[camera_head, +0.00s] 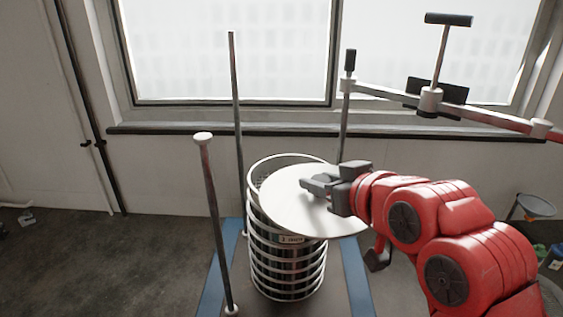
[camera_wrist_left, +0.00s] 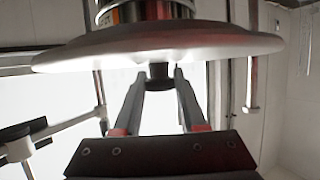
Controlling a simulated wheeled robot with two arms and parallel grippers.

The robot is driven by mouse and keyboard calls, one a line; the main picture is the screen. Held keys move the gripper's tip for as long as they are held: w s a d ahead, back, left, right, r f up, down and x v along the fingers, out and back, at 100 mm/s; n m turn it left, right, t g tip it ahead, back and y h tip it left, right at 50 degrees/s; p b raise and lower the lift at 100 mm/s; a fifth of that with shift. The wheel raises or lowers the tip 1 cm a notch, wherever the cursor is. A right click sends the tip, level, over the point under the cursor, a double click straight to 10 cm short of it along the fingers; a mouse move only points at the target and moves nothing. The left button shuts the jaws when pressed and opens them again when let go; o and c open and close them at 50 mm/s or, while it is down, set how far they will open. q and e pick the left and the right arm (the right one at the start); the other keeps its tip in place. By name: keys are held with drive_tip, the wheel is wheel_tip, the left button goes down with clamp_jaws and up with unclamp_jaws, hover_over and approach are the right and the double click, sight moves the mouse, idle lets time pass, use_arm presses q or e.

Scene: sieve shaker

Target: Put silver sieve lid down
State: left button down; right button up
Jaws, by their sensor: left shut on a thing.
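The silver sieve lid (camera_head: 285,207), a round pale disc, is held over the right part of the sieve stack (camera_head: 287,268), offset to the right. The stack's open rim shows at its back left. My left gripper (camera_head: 312,186) is shut on the lid's small dark knob. In the left wrist view the lid (camera_wrist_left: 155,45) spans the picture, with its knob (camera_wrist_left: 160,73) between the fingertips of my left gripper (camera_wrist_left: 160,80). The stack's top partly shows beyond the lid. I cannot tell whether the lid touches the rim. My right gripper is not in view.
The stack stands on a shaker base with a blue frame (camera_head: 212,285). Upright rods (camera_head: 216,225) surround it. A clamp bar (camera_head: 390,90) with a T-handle (camera_head: 440,50) extends to the right, above my arm.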

sight(314, 169)
use_arm(q)
drive_tip(key=w, duration=0.1)
drive_tip(key=w+p, duration=0.1)
drive_tip(key=w+a+p, duration=0.1)
drive_tip(key=shift+r, duration=0.3)
drive_tip(key=p+x, duration=0.2)
drive_tip(key=x, duration=0.2)
drive_tip(key=d+p+x, duration=0.1)
drive_tip(key=p+x, duration=0.2)
drive_tip(key=x, duration=0.1)
drive_tip(key=w+p+x, duration=0.1)
drive_tip(key=p+x, duration=0.2)
drive_tip(key=x, duration=0.2)
drive_tip(key=shift+d+r, duration=0.15)
drive_tip(key=shift+d, duration=0.2)
drive_tip(key=shift+s+f, duration=0.1)
drive_tip(key=shift+f, duration=0.1)
drive_tip(key=shift+f, duration=0.1)
drive_tip(key=shift+f+b, duration=0.15)
drive_tip(key=shift+b, duration=0.25)
drive_tip(key=shift+c, duration=2.3)
unclamp_jaws()
